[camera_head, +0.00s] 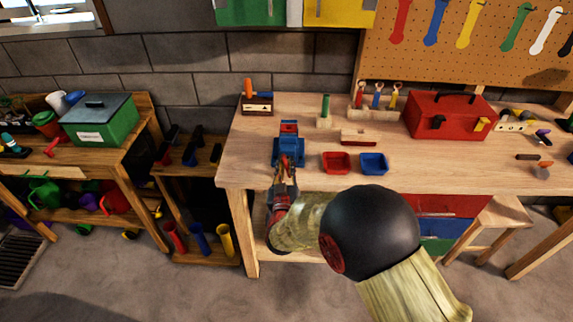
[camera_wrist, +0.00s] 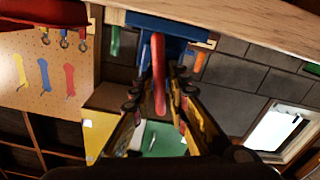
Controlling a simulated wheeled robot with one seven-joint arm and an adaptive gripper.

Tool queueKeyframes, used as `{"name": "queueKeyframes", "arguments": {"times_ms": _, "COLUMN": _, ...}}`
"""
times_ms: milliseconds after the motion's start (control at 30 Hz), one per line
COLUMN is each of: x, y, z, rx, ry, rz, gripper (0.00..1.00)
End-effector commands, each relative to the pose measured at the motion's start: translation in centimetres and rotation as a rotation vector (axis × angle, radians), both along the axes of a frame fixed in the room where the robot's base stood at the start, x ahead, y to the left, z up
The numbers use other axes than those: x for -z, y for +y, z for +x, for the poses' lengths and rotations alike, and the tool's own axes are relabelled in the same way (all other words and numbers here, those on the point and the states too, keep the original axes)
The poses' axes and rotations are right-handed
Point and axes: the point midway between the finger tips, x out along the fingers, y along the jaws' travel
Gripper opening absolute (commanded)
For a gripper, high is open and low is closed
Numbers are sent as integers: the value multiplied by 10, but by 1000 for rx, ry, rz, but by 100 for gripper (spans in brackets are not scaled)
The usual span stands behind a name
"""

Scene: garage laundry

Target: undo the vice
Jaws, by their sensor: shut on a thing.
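The blue vice (camera_head: 289,150) is mounted near the left front edge of the wooden workbench (camera_head: 245,165), with a red part on top. In the wrist view the underside of the blue vice (camera_wrist: 160,24) shows at the top, with its red handle bar (camera_wrist: 158,75) hanging toward me. My gripper (camera_head: 285,172) is in front of the vice at the bench edge. In the wrist view its two fingers (camera_wrist: 157,88) stand on either side of the red bar and are shut on it. The vice's jaw gap is hard to make out.
Right of the vice are a red tray (camera_head: 337,163) and a blue tray (camera_head: 374,164). A red toolbox (camera_head: 447,115) stands farther right. A tool caddy (camera_head: 257,103) is behind left. A low shelf with upright tubes (camera_head: 199,238) stands left of the bench.

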Motion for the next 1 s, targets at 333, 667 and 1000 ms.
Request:
{"name": "queueKeyframes", "arguments": {"times_ms": 333, "x": 0, "y": 0, "z": 0, "rx": 0, "ry": -1, "rz": 1, "gripper": 29}}
{"name": "queueKeyframes", "arguments": {"times_ms": 667, "x": 0, "y": 1, "z": -4, "rx": -1, "ry": -1, "rz": 2, "gripper": 29}}
{"name": "queueKeyframes", "arguments": {"times_ms": 1000, "x": -1, "y": 4, "z": -63, "rx": -4, "ry": 0, "rz": 2, "gripper": 29}}
